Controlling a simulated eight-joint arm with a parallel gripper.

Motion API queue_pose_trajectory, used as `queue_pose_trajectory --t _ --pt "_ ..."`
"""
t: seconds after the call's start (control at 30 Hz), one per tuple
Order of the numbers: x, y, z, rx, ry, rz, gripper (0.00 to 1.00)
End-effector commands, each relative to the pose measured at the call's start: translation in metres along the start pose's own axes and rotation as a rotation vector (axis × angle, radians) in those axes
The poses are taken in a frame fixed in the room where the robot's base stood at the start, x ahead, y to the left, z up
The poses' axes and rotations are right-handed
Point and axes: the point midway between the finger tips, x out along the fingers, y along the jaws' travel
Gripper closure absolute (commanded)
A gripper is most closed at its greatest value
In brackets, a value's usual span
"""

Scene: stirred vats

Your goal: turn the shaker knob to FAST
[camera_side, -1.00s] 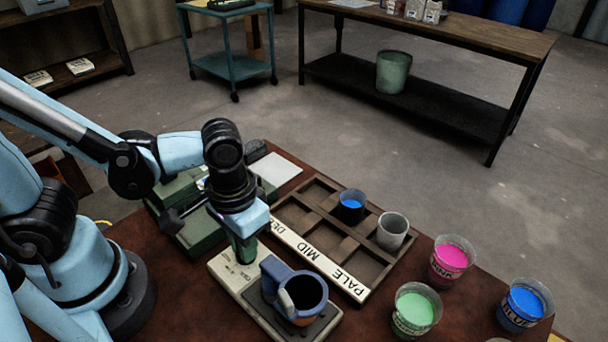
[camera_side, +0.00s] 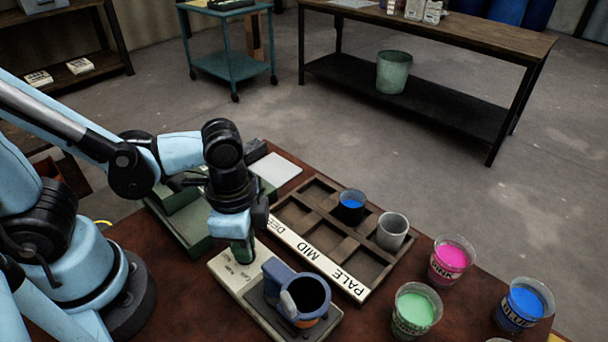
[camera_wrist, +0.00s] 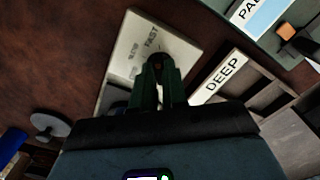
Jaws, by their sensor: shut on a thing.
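The shaker (camera_side: 232,275) is a cream box with a dark platform at its front, on the brown table. Its control face shows in the wrist view (camera_wrist: 122,50) with SLOW and FAST printed on it, and a third mark too blurred to read. My gripper (camera_side: 242,258) points down over this face. In the wrist view my green fingers (camera_wrist: 159,75) are shut on the small dark knob (camera_wrist: 157,61), just below the FAST print. The fingers hide most of the knob, so I cannot tell where it points. A blue holder with a dark-mouthed cup (camera_side: 310,297) sits on the platform.
A wooden divided tray (camera_side: 318,267) marked PALE and MID stands right of the shaker, with a blue-filled cup (camera_side: 352,204) and a grey cup (camera_side: 393,230). Pink (camera_side: 451,262), green (camera_side: 413,310) and blue (camera_side: 524,304) pots stand farther right. A green case (camera_side: 190,228) lies behind.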

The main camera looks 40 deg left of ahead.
Motion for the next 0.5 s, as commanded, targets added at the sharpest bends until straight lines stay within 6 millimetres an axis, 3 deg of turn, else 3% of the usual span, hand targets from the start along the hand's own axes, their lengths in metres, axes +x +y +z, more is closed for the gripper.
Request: queue_pose_trajectory --t 0.5 --pt "-0.0004 0.0001 0.0000 0.167 -0.002 0.001 1.00"
